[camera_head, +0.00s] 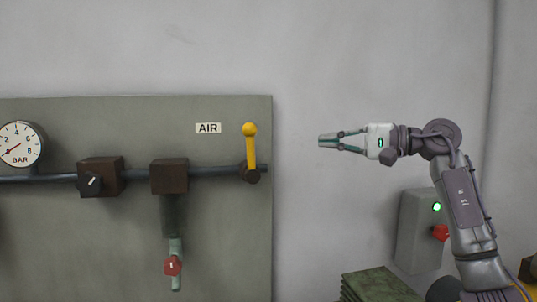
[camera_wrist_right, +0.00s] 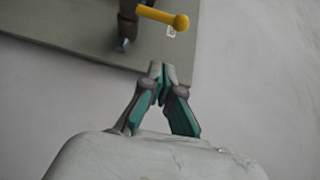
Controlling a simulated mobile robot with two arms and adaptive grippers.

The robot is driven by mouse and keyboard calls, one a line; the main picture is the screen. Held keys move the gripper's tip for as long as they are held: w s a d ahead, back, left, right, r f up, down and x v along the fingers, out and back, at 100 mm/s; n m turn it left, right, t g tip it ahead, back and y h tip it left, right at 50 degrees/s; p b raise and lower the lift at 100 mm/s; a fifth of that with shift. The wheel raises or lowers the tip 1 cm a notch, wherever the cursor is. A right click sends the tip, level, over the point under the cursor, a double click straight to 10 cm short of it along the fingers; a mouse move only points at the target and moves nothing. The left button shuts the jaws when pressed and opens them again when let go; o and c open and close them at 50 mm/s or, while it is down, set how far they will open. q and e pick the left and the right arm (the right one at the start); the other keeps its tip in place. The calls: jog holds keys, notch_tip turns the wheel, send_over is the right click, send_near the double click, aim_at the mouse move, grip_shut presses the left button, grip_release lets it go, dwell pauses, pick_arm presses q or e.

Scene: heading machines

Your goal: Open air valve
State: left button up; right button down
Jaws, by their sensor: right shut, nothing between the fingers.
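The air valve has a yellow lever (camera_head: 250,146) with a round knob at its top. The lever stands upright on a dark hub (camera_head: 249,174) at the right end of the pipe, below and right of the AIR label (camera_head: 208,128). My right gripper (camera_head: 322,141) is shut and empty, right of the lever at about the height of its knob, clearly apart from it and pointing left. In the right wrist view the shut fingertips (camera_wrist_right: 162,70) lie below the yellow lever (camera_wrist_right: 163,17), with a gap between. My left gripper is not in view.
A grey box (camera_head: 415,235) with a green light and red knob is on the wall behind my right arm. Green plates (camera_head: 378,285) are stacked below.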

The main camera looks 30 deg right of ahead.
aim_at(251, 153)
jog(key=s+a+p+x, duration=0.1)
jog(key=p+x, duration=0.3)
jog(key=x, duration=0.8)
jog(key=shift+a, duration=0.75)
jog(key=shift+s, duration=0.1)
jog(key=shift+r, duration=0.1)
jog(key=shift+a+r+p, duration=0.1)
jog(key=shift+a+p, duration=0.1)
jog(key=shift+p, duration=0.6)
